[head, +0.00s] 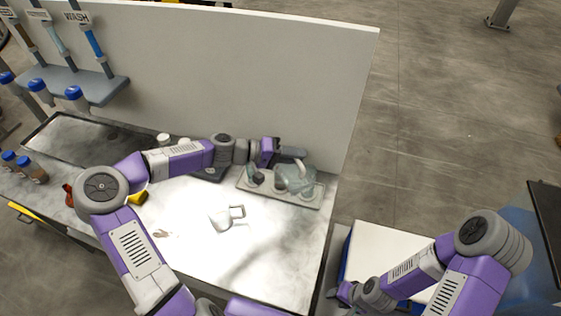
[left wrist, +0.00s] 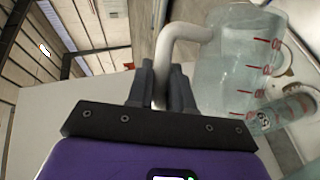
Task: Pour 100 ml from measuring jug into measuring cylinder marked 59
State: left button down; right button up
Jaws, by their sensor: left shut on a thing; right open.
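The clear measuring jug (head: 294,179) with red marks is at the rack at the back right of the bench. In the left wrist view the jug (left wrist: 236,65) fills the upper right, and my left gripper (left wrist: 166,75) is shut on its pale handle. In the head view my left gripper (head: 280,152) is just behind the jug. A clear cylinder (left wrist: 283,113) with a dark number label, too small to read surely, shows beside the jug. Liquid level and jug tilt are unclear. My right gripper (head: 342,292) is open, low beside the white-topped box.
The grey rack (head: 252,187) holds pale vessels. A white panel (head: 220,80) rises behind. A dark tray (head: 85,150) and blue-capped bottles (head: 30,168) are left. The bench front is mostly clear.

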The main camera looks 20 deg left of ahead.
aim_at(304, 183)
pick_arm(q)
jog(key=shift+w+a+r+n+h+p, duration=0.5)
jog(key=shift+w+a+r+n+p, duration=0.2)
jog(key=shift+w+a+n+p, duration=0.4)
pick_arm(e)
jog(key=shift+r, duration=1.25)
dwell(0.5)
pick_arm(q)
jog(key=shift+s+d+f, duration=0.1)
jog(key=shift+s+d, duration=0.05)
jog(key=shift+d, duration=0.1)
pick_arm(e)
jog(key=shift+f, duration=0.1)
